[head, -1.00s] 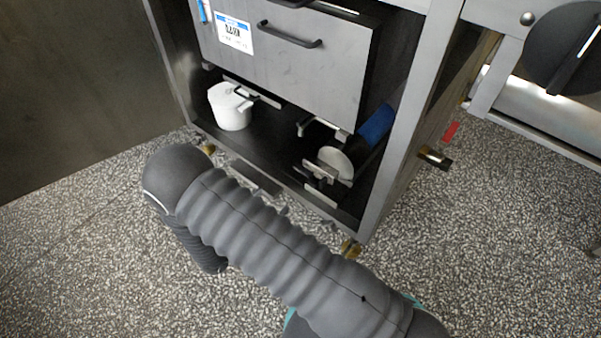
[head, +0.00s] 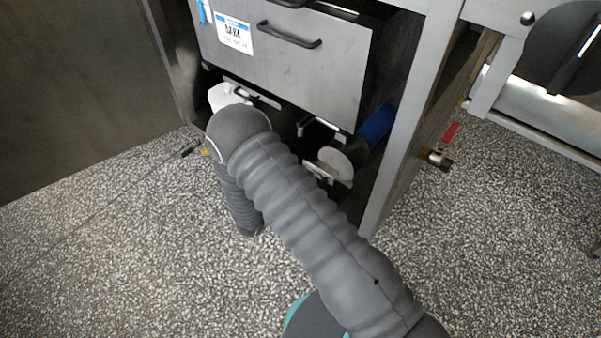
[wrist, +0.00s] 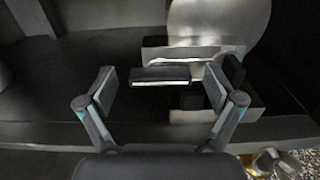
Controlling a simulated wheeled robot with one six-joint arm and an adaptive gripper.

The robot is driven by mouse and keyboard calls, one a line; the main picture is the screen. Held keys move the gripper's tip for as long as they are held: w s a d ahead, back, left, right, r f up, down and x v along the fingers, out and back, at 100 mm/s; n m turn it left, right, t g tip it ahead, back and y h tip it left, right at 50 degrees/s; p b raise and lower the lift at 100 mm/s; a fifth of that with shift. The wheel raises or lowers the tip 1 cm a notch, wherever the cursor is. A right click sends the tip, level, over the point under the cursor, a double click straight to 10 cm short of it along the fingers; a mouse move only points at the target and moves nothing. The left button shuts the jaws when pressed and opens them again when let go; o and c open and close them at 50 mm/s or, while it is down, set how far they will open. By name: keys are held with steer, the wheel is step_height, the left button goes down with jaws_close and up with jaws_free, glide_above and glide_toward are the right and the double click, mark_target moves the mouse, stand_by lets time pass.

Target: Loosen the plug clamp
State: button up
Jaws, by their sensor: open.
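The plug clamp shows in the wrist view as a pale metal block (wrist: 195,52) with a dark bar-like handle (wrist: 160,77) in front of it. A round pale disc (wrist: 218,18) stands behind the block. In the head view the disc (head: 335,163) and part of the clamp metal (head: 318,172) show low in the cabinet. My gripper (wrist: 160,86) is open, with one finger to each side of the dark handle. I cannot tell whether either finger touches it. In the head view my sleeved arm hides the gripper.
A blue cylinder (head: 377,124) lies behind the disc. A drawer front (head: 290,65) hangs above. The cabinet post (head: 395,150) is close on the right.

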steer(key=c, duration=1.1)
steer(key=shift+c, duration=0.2)
steer(key=shift+n, duration=0.3)
steer(key=n+p, duration=0.1)
steer(key=n, duration=0.2)
steer(key=shift+w+n, duration=0.1)
steer(key=shift+n, duration=0.3)
steer(key=n, duration=0.4)
steer(key=shift+a+n+p, duration=0.1)
steer(key=shift+n+p, duration=0.2)
steer(key=shift+p, duration=0.1)
steer(key=n+p, duration=0.1)
steer(key=n, duration=0.3)
steer(key=shift+w, duration=0.1)
steer(key=shift+f+n+p, duration=0.15)
steer(key=shift+n+p, duration=0.2)
steer(key=shift+n, duration=2.05)
steer(key=shift+a, duration=0.1)
